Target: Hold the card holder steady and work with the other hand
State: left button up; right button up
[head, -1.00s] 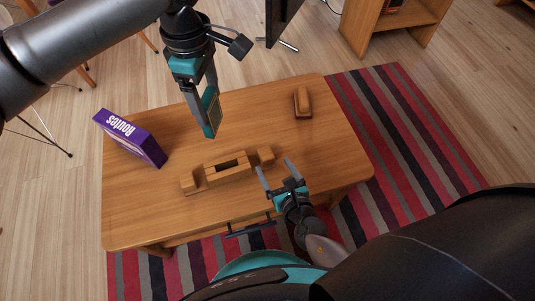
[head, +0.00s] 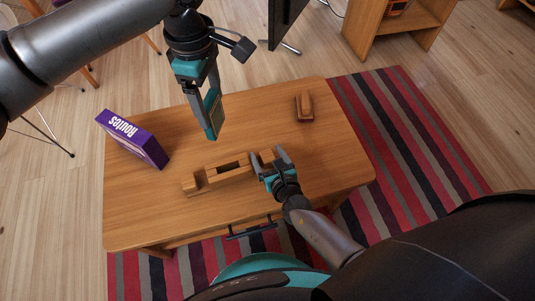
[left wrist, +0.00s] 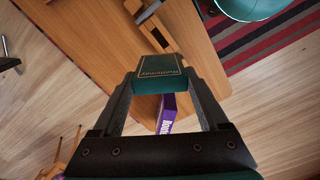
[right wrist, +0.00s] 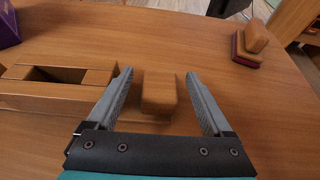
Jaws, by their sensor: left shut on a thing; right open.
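The wooden card holder (head: 228,168) lies on the table with a dark open slot in its middle and a raised block at each end. My left gripper (head: 206,117) is shut on a dark green card box (left wrist: 160,74) with a gold frame and lettering, held above the table behind the holder. My right gripper (head: 269,156) is open at the holder's right end. In the right wrist view its fingers stand on either side of the end block (right wrist: 158,93), with gaps; the slot (right wrist: 57,75) shows to the left.
A purple box (head: 133,139) stands at the left of the wooden table (head: 150,215). A small wooden block with a dark red base (head: 304,106) sits at the back right. Bare tabletop lies between it and the holder. A striped rug (head: 420,130) lies under the table.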

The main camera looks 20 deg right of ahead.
jog(key=shift+c, duration=0.3)
grip_shut()
dwell(0.3)
